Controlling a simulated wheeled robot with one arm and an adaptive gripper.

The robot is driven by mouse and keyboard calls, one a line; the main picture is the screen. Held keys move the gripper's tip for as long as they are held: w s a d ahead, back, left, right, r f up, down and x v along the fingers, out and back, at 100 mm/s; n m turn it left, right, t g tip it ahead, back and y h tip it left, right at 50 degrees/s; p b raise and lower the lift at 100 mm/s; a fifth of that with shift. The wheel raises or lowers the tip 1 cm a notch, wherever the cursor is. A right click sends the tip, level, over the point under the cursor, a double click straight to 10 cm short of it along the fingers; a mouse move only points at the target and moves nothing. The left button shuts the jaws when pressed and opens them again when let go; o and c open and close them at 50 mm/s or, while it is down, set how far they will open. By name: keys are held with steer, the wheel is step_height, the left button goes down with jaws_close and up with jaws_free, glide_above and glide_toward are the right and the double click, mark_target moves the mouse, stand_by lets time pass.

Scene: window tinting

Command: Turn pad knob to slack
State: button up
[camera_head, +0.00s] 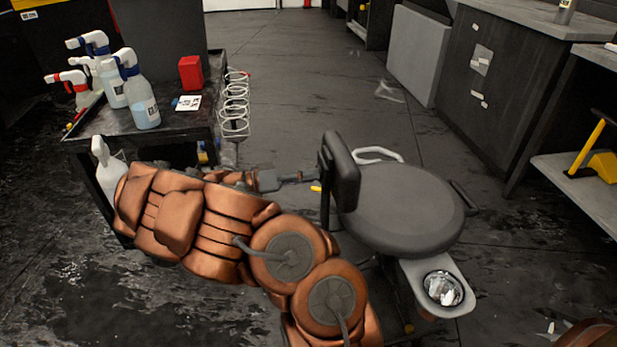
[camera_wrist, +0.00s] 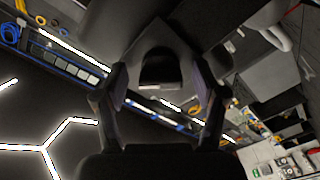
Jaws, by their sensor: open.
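A stool with a round dark seat (camera_head: 400,208) and an upright dark back pad (camera_head: 341,170) stands right of centre in the head view. In the wrist view my gripper (camera_wrist: 160,80) is open, with one finger on each side. A dark rounded block (camera_wrist: 160,66) shows between the fingers; it may be the pad knob, but I cannot be sure. Contact with it cannot be told. A small yellow part (camera_head: 316,188) shows below the fingertips.
A grey tray with a metal bowl (camera_head: 443,289) is attached below the seat.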

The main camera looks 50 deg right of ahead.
steer(key=c, duration=1.1)
steer(key=shift+c, duration=0.2)
